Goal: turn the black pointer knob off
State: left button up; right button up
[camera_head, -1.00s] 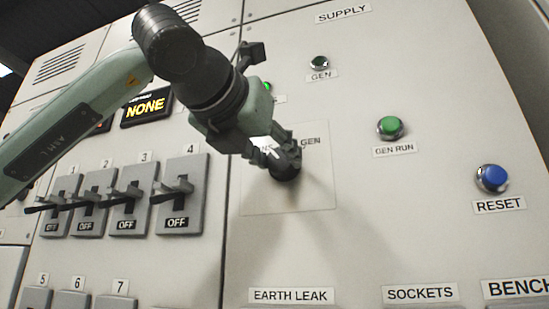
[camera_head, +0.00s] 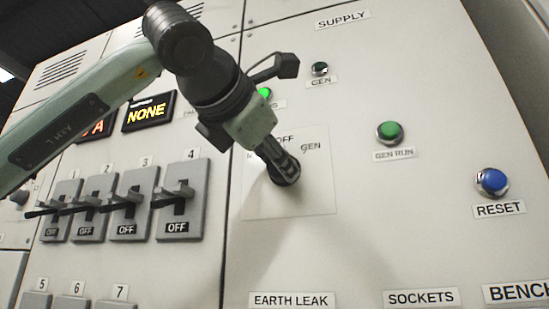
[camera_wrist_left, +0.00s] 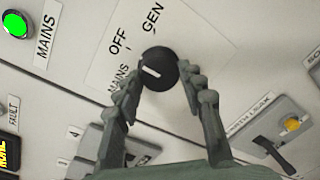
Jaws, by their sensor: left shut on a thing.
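The black pointer knob (camera_wrist_left: 158,68) sits on a pale plate (camera_head: 310,203) marked MAINS, OFF and GEN. In the left wrist view its white mark points left, roughly between the MAINS and OFF labels; the exact position is hard to tell. My left gripper (camera_head: 284,168) reaches the knob from the upper left, its fingers hiding most of the knob in the head view. In the left wrist view the gripper (camera_wrist_left: 160,82) has one finger on each side of the knob and is shut on it. My right gripper is not in view.
Switches marked OFF (camera_head: 181,208) stand to the left. A green MAINS lamp (camera_wrist_left: 15,24) is lit near the knob. A dark GEN lamp (camera_head: 320,69), green GEN RUN button (camera_head: 389,132) and blue RESET button (camera_head: 492,182) are to the right. A display (camera_head: 148,111) reads NONE.

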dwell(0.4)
pick_arm(q)
jog(key=o, duration=1.2)
jog(key=shift+c, duration=0.2)
jog(key=v, duration=1.2)
